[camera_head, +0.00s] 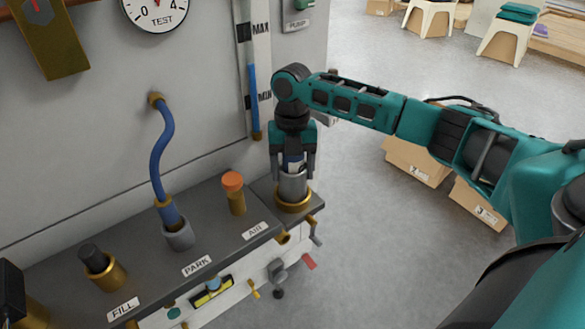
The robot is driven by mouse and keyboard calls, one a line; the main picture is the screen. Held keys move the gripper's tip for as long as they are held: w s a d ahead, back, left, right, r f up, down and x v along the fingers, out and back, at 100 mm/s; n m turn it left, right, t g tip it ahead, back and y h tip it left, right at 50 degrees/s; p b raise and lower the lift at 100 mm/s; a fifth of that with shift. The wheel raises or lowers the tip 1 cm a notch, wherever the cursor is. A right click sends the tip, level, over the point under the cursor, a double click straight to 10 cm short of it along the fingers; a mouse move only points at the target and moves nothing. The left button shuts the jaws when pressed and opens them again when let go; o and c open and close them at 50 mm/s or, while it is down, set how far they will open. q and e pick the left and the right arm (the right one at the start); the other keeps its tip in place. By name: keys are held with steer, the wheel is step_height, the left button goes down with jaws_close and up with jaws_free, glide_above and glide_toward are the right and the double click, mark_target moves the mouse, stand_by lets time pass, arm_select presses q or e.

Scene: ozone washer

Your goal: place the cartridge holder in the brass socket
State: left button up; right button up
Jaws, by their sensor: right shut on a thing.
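My right gripper (292,172) points straight down over the right end of the dark shelf, shut on the cartridge holder (292,186). The holder is a grey metal cylinder with a white and blue part showing between the fingers. It stands upright, and its lower end meets the brass socket (293,203), a gold ring beside the AIR label. The ring's rim hides the holder's bottom, so I cannot tell how deep it sits. I cannot make out my left gripper.
The shelf (135,262) also holds an orange-capped brass post (234,193), a blue hose (158,152) ending in a grey PARK fitting (178,234), and a black-capped brass FILL port (102,268). A black shape (9,290) stands at the left edge.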

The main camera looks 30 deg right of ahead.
arm_select(q)
steer(key=shift+r, duration=0.1)
arm_select(e)
steer(key=o, duration=1.5)
steer(key=shift+c, duration=0.2)
arm_select(q)
steer(key=shift+s+a+r+p, duration=0.2)
steer(key=shift+a+r+p, duration=0.15)
steer(key=shift+p, duration=0.6)
arm_select(e)
steer(key=r, duration=0.4)
steer(key=w+r, duration=0.1)
steer(key=r, duration=0.7)
steer(key=shift+w+d, duration=0.15)
steer(key=shift+d, duration=0.2)
arm_select(q)
steer(key=shift+f, duration=0.1)
